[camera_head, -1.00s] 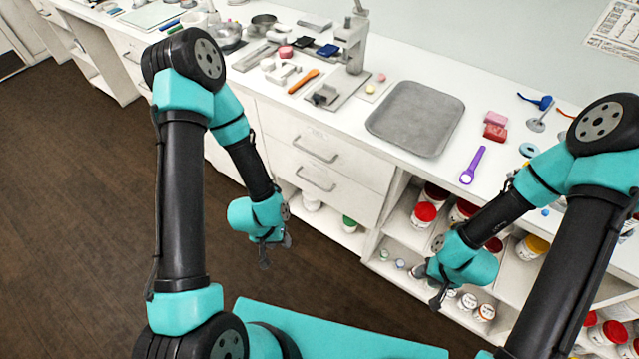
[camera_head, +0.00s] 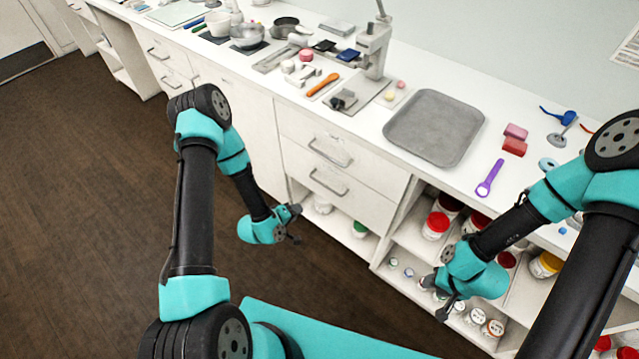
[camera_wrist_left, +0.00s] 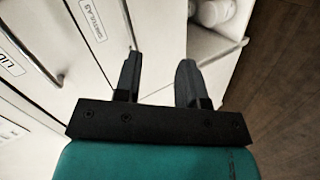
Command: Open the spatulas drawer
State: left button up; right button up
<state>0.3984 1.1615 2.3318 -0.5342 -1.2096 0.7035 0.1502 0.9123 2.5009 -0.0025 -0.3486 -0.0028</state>
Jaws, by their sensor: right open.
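The spatulas drawer (camera_wrist_left: 98,45) has a white front with a small label, seen at an angle in the left wrist view. In the head view it appears to be the lower of two drawers (camera_head: 365,207), with a grey bar handle (camera_head: 328,183); it looks closed. My left gripper (camera_head: 294,225) hangs in front of the cabinet, below and left of that handle. In the left wrist view its two dark fingers (camera_wrist_left: 160,65) stand apart with nothing between them. My right gripper (camera_head: 436,297) is open, in front of the open shelves on the right.
Above is another closed drawer with a bar handle (camera_head: 331,152). Open shelves with lidded jars (camera_head: 436,226) lie below and to the right. The counter holds a grey tray (camera_head: 434,127) and several tools. The dark floor (camera_head: 100,200) is clear on the left.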

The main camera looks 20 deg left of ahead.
aim_at(321, 183)
pick_arm(q)
jog(key=n+t, duration=0.1)
jog(key=w+a+n+t, duration=0.1)
jog(key=a+n+t, duration=0.1)
jog(key=n+t, duration=0.1)
jog(key=shift+w+r, duration=0.15)
jog(key=shift+w, duration=0.2)
jog(key=shift+w+d, duration=0.1)
jog(key=shift+d, duration=0.05)
jog(key=x, duration=1.7)
jog(key=shift+d, duration=0.15)
jog(key=shift+c, duration=0.4)
grip_shut()
